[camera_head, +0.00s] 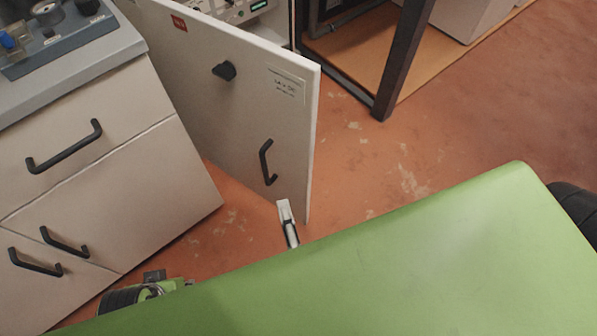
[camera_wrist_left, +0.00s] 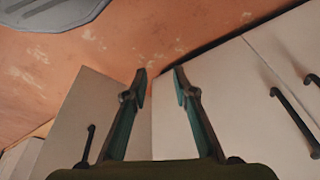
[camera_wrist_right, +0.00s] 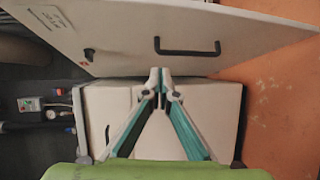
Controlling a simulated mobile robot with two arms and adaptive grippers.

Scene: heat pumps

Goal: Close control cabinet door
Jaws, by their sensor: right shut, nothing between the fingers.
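The white control cabinet door (camera_head: 235,110) stands open in the head view, its outer face showing a black knob (camera_head: 224,71), a black bar handle (camera_head: 267,162) and a label. Part of the cabinet interior (camera_head: 225,10) shows behind it. My right gripper (camera_head: 284,204) is by the door's lower corner; contact cannot be told. In the right wrist view its fingertips (camera_wrist_right: 160,72) meet, empty, with the door (camera_wrist_right: 120,30) and its handle (camera_wrist_right: 187,47) beyond them. My left gripper (camera_wrist_left: 160,76) is open and empty in the left wrist view, facing pale panels and floor.
A drawer unit (camera_head: 110,140) with black handles stands left of the door, with equipment (camera_head: 60,35) on top. A dark frame post (camera_head: 400,60) stands at upper right. The orange floor (camera_head: 370,160) right of the door is clear. My green base fills the front.

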